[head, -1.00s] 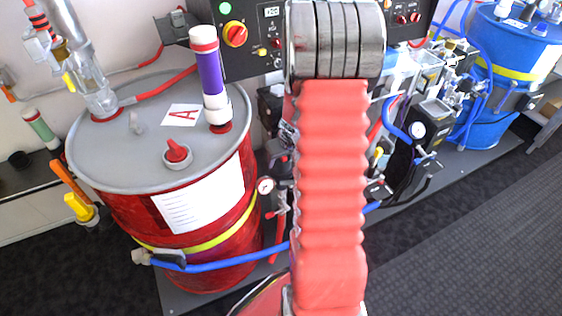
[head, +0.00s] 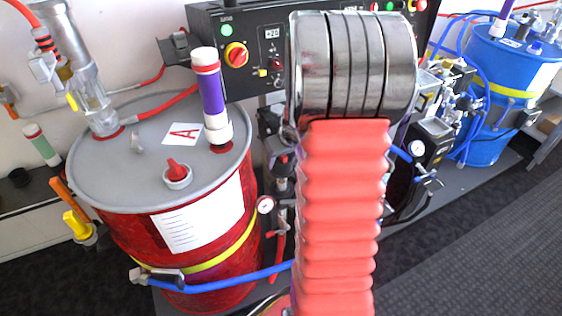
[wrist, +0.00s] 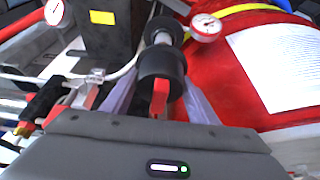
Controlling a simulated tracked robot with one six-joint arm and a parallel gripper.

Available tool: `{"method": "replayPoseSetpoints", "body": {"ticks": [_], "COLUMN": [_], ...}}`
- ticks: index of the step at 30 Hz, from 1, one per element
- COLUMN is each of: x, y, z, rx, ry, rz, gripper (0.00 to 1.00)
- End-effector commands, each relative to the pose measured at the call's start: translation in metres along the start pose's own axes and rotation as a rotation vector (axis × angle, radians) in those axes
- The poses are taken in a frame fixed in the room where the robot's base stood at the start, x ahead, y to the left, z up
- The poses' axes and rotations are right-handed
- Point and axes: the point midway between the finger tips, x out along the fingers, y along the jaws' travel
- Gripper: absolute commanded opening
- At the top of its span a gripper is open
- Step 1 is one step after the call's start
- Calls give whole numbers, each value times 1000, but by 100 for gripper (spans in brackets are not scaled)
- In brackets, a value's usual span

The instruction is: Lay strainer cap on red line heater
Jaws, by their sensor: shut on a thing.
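In the wrist view my gripper (wrist: 160,98) has pale fingers either side of a black round piece, which I take to be the strainer cap (wrist: 160,68). The fingers are shut on it. A red tab or handle shows just below it; whether they are joined is unclear. A dark box with a yellow label, apparently the red line heater (wrist: 104,42), stands up and left of the cap, apart from it. In the head view my arm hides the gripper, the cap and most of the heater area.
The red drum (head: 172,238) stands left with a blue hose (head: 225,284) across its front. A pressure gauge (wrist: 205,27) and pipework crowd the gripper. The control panel (head: 236,54) is behind, and the blue drum (head: 500,95) is far right. Open floor lies at the lower right.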

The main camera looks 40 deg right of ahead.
Motion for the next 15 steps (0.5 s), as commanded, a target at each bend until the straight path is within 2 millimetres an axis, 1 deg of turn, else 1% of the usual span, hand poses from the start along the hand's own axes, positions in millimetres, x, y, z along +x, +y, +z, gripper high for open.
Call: {"method": "replayPoseSetpoints", "body": {"ticks": [10, 13, 15], "x": [0, 0, 1], "y": [2, 8, 17], "z": [0, 3, 8], "rx": [3, 15, 32], "ry": [1, 1, 0], "rz": [1, 6, 13], "gripper": [28, 28, 28]}}
